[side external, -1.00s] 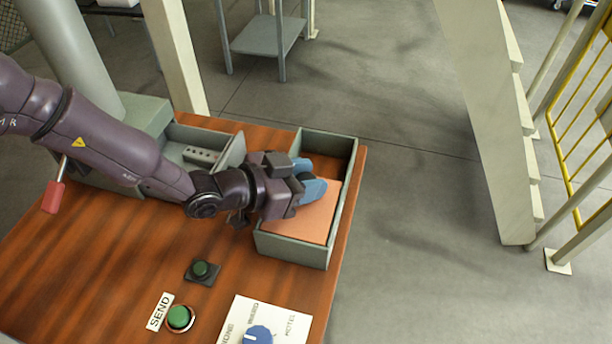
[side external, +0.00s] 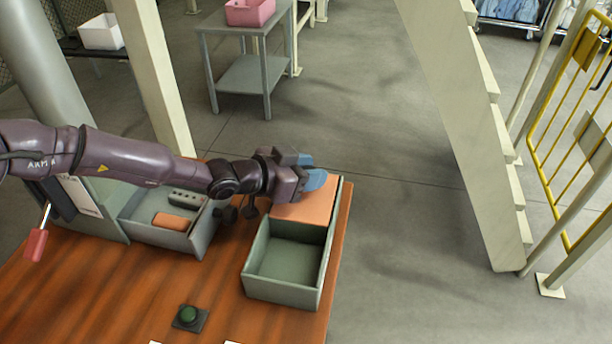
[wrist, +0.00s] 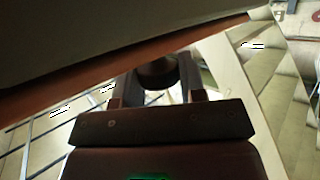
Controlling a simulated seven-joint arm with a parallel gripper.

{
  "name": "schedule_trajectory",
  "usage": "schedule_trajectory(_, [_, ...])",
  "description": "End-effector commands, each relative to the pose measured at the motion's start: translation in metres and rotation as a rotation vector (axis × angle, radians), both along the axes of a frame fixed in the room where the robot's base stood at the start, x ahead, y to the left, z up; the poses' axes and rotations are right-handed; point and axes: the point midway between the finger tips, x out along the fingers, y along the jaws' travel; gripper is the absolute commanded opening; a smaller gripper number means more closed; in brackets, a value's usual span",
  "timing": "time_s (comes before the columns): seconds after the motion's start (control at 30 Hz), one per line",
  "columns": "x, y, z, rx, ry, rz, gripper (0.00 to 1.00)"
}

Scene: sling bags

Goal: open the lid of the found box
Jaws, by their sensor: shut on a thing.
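A green-grey box (side external: 283,298) stands at the right edge of the wooden table in the side view; no label on it is readable. Its flat orange lid (side external: 303,207) covers only the far part. The near part is open and looks empty. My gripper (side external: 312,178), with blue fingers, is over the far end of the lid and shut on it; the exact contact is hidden. In the wrist view, my gripper (wrist: 158,90) has a dark rounded part between its fingers, too dim to make out.
An open grey drawer (side external: 160,237) holding an orange block (side external: 173,221) and a dark block with holes (side external: 188,199) is left of the box. Beyond the table's right edge is floor, with a pale stair frame (side external: 465,130).

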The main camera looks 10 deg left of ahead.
Motion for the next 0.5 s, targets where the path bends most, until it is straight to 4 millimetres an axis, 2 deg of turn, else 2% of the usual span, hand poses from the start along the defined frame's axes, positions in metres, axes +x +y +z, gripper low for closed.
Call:
schedule_trajectory(0.17, [-0.0023,-0.0026,-0.0008,-0.001,0.003,-0.004,0.00])
schedule_trajectory(0.2, [-0.0024,-0.0025,-0.0009,-0.001,0.003,-0.004,0.40])
schedule_trajectory(0.3, [-0.0022,-0.0022,-0.0009,-0.001,0.002,-0.003,0.60])
schedule_trajectory(0.5, [-0.0011,-0.0009,-0.0005,0.000,0.002,-0.001,0.60])
